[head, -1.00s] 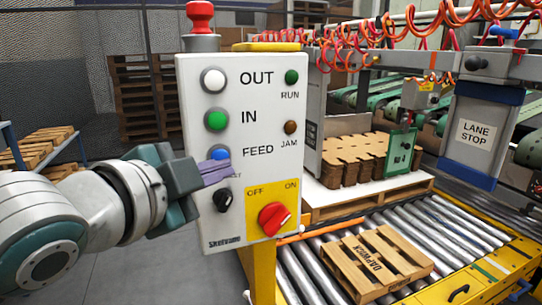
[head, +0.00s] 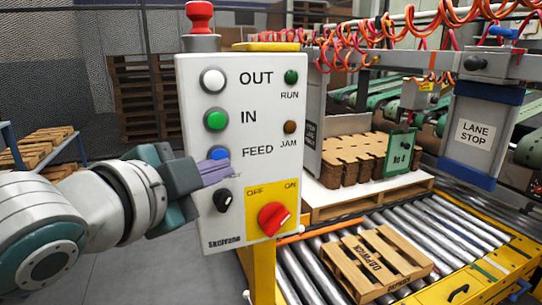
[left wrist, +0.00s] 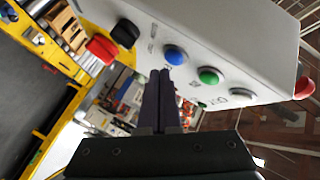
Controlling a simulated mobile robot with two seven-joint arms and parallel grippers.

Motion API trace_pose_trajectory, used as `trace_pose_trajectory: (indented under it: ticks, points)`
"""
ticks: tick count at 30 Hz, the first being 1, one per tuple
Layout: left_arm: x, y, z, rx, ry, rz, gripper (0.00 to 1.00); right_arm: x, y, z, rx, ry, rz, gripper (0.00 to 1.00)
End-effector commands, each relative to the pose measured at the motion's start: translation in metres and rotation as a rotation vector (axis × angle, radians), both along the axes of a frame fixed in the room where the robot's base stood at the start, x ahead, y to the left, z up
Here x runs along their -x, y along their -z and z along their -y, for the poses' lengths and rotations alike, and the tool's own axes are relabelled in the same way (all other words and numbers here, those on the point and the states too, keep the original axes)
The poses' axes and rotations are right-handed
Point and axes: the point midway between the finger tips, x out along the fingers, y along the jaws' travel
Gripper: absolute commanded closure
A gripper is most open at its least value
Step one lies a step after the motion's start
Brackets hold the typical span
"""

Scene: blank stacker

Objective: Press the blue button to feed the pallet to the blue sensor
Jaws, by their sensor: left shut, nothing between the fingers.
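The blue button (head: 219,154) sits beside the FEED label on the white control panel (head: 243,185). My left gripper (head: 230,171) is shut and empty, with its purple fingertips just below the blue button in the head view. The pallet (head: 376,262) lies on the roller conveyor to the right of the panel. I cannot make out the blue sensor. My right gripper is not in view.
A green button (head: 216,119), a white button (head: 213,80), a black knob (head: 222,200) and a red switch (head: 273,218) share the panel. A red stop knob (head: 200,16) tops it. A stack of brown blanks (head: 352,158) stands behind the conveyor.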

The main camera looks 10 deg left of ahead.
Motion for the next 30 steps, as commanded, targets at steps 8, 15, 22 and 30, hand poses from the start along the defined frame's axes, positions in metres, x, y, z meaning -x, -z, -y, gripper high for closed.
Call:
trace_pose_trajectory:
  ticks: [8,15,22,30]
  points:
    - [-0.0002,-0.0001,-0.0002,0.0,0.0,0.0,1.0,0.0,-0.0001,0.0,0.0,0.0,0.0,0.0]
    - [-0.0058,-0.0009,-0.0038,-0.001,0.0,0.0,1.0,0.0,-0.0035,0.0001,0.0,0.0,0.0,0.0]
    - [-0.0071,0.0001,-0.0046,0.0,0.001,0.0,1.0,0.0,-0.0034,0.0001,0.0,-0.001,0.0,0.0]
    - [-0.0077,-0.0001,-0.0052,0.0,0.0,0.0,1.0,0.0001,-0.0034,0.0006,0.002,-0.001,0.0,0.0]
